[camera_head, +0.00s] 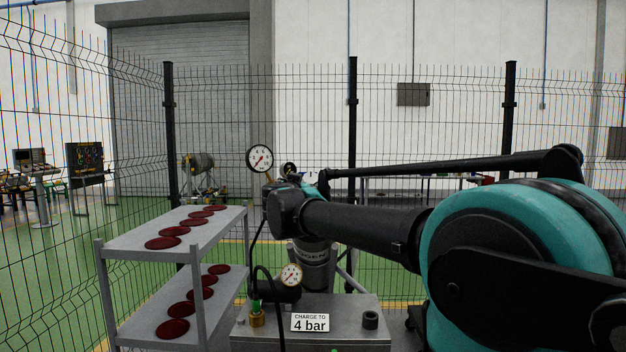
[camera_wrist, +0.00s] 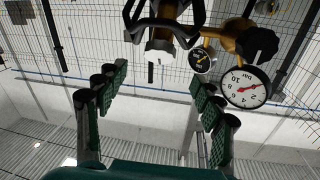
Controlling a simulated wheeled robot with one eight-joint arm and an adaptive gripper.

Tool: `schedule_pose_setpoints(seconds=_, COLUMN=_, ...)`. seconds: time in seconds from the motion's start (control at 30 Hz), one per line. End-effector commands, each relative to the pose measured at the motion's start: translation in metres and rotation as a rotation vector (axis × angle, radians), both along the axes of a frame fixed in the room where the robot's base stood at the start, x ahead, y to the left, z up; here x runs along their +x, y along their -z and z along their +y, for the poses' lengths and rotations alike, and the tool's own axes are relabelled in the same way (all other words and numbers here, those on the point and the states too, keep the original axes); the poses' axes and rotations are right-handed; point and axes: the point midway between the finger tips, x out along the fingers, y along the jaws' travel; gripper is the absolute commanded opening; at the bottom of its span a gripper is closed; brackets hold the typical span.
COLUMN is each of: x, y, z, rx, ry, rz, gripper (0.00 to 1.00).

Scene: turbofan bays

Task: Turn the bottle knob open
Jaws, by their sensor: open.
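In the wrist view, which looks upside down, a black looped handwheel (camera_wrist: 192,38) sits at the top centre around a pale stem with a brass-coloured body; it appears to be the bottle knob. My gripper (camera_wrist: 160,95) is open and empty, its green-padded fingers spread apart below the handwheel in the picture, not touching it. In the head view, the grey bottle (camera_head: 316,278) stands upright behind my arm. My gripper is mostly hidden there by my wrist. A large white dial gauge (camera_head: 260,157) shows above the bottle, and in the wrist view (camera_wrist: 246,87).
A lobed black knob (camera_wrist: 258,43) and a small black gauge (camera_wrist: 202,60) sit beside the handwheel. A bench with a "4 bar" sign (camera_head: 310,322) and a small gauge (camera_head: 291,275) stands in front. A grey shelf (camera_head: 130,240) with dark red discs is at left. Wire fencing runs behind.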

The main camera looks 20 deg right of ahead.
Motion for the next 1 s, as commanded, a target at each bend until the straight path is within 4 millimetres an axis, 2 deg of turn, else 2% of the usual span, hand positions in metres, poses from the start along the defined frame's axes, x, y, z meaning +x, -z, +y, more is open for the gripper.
schedule_pose_setpoints(seconds=0.2, x=0.040, y=0.000, z=-0.021, rx=0.000, ry=0.004, rz=0.001, gripper=0.68)
schedule_pose_setpoints(seconds=0.6, x=0.105, y=0.001, z=-0.055, rx=0.000, ry=0.004, rz=0.002, gripper=0.68)
schedule_pose_setpoints(seconds=0.8, x=0.123, y=0.000, z=-0.064, rx=0.000, ry=0.002, rz=0.002, gripper=0.68)
schedule_pose_setpoints(seconds=1.0, x=0.128, y=0.001, z=-0.066, rx=0.000, ry=0.002, rz=0.002, gripper=0.68)
